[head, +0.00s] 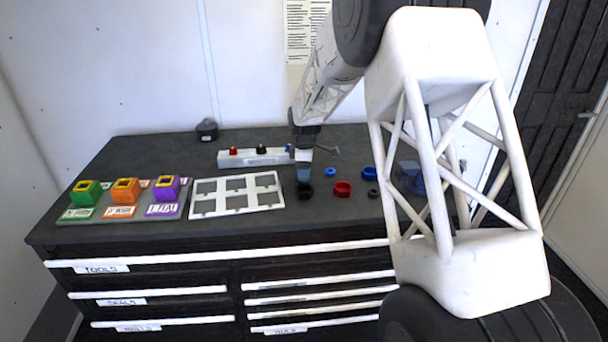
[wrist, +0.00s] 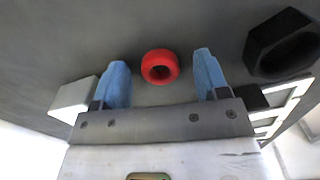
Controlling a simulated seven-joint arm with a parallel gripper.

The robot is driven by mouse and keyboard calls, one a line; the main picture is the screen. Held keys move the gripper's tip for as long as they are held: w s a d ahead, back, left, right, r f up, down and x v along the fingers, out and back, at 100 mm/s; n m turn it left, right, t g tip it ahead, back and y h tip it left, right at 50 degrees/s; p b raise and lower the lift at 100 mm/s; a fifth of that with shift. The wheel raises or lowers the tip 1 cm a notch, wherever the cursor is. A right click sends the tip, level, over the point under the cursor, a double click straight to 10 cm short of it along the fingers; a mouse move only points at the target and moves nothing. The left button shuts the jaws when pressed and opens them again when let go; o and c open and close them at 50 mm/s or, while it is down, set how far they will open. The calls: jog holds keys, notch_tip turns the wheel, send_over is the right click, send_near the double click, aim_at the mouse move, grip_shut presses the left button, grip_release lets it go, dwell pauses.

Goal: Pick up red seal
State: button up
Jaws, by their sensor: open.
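The red seal (wrist: 160,67) is a small round ring with a dark hole, lying flat on the dark worktop. In the wrist view it lies between the two blue fingertips, slightly beyond them, with clear space on both sides. My gripper (wrist: 162,78) is open and empty.
A black hexagonal ring (wrist: 283,43) lies close to the right finger. A white frame (head: 237,209) lies left. A white block with knobs (head: 255,157) stands behind.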

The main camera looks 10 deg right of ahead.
jog(key=shift+c, duration=0.5)
jog(key=c, duration=0.9)
jog(key=shift+r, duration=0.1)
jog(key=shift+r, duration=0.4)
notch_tip(320, 180, up, 3)
jog(key=shift+f, duration=0.1)
jog(key=s, duration=0.5)
jog(key=s+d, duration=0.1)
jog(key=s, duration=0.4)
jog(key=s+r, duration=0.1)
jog(key=s, duration=0.5)
jog(key=shift+d+r, duration=0.1)
jog(key=shift+d, duration=0.1)
jog(key=shift+w+d, duration=0.1)
